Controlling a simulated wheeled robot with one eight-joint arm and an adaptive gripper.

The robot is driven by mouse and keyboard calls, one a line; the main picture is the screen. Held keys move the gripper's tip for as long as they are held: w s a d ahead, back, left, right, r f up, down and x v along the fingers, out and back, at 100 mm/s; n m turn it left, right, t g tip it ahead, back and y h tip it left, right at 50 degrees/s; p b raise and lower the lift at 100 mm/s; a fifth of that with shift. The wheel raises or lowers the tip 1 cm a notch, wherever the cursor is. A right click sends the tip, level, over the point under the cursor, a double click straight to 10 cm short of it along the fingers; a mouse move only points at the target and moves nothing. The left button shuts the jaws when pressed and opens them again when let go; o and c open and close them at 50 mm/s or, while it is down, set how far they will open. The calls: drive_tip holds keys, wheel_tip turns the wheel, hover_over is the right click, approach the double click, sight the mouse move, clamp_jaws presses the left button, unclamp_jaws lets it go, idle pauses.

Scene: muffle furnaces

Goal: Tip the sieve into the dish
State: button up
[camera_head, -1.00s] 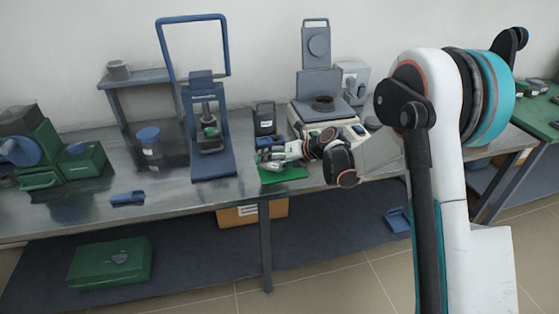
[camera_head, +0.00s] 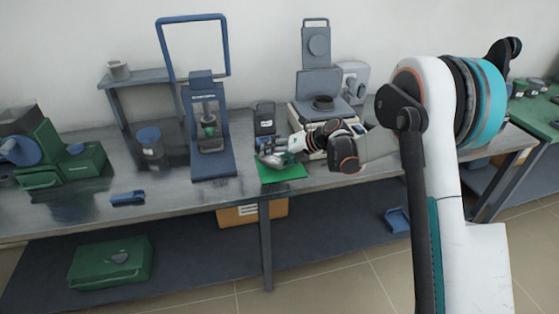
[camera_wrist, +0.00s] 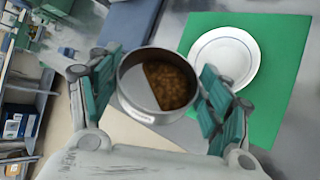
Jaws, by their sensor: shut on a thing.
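My gripper (camera_wrist: 163,98) is shut on the sieve (camera_wrist: 133,88), a round grey metal cup with brown grainy material (camera_wrist: 170,85) inside. The teal finger pads sit on either side of its wall. In the wrist view the material lies toward the right side of the sieve, and part of the bottom is bare. The white dish (camera_wrist: 226,60) lies on a green mat (camera_wrist: 285,60), to the right of the sieve, and looks empty. In the head view my gripper (camera_head: 272,156) is over the green mat (camera_head: 284,175); the sieve and dish are hard to make out there.
A balance-like device (camera_head: 323,112) stands right behind my gripper. A blue-framed press (camera_head: 209,140) stands to the left, and a dark container (camera_head: 264,119) stands behind the mat. A blue-lidded jar (camera_head: 149,142) and small blue item (camera_head: 127,198) are farther left, with bare bench between.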

drive_tip(key=shift+w+d+r+m+g, duration=0.1)
drive_tip(key=shift+w+d+m+g, duration=0.1)
drive_tip(key=shift+w+m+g, duration=0.15)
drive_tip(key=shift+w+y, duration=0.1)
drive_tip(key=shift+y, duration=0.2)
drive_tip(key=shift+w+d+r+m+g, duration=0.15)
drive_tip(key=shift+w+d+g, duration=0.1)
drive_tip(key=shift+w, duration=0.2)
drive_tip(key=shift+w+d+m+g, duration=0.1)
drive_tip(key=shift+w+d+g, duration=0.1)
drive_tip(key=shift+w, duration=0.25)
drive_tip(key=shift+w, duration=0.1)
drive_tip(key=shift+w+d+r+m+g+y, duration=0.1)
drive_tip(key=shift+w+d+m+g+y, duration=0.15)
drive_tip(key=shift+w+m+g+y, duration=0.2)
drive_tip(key=shift+s, duration=0.15)
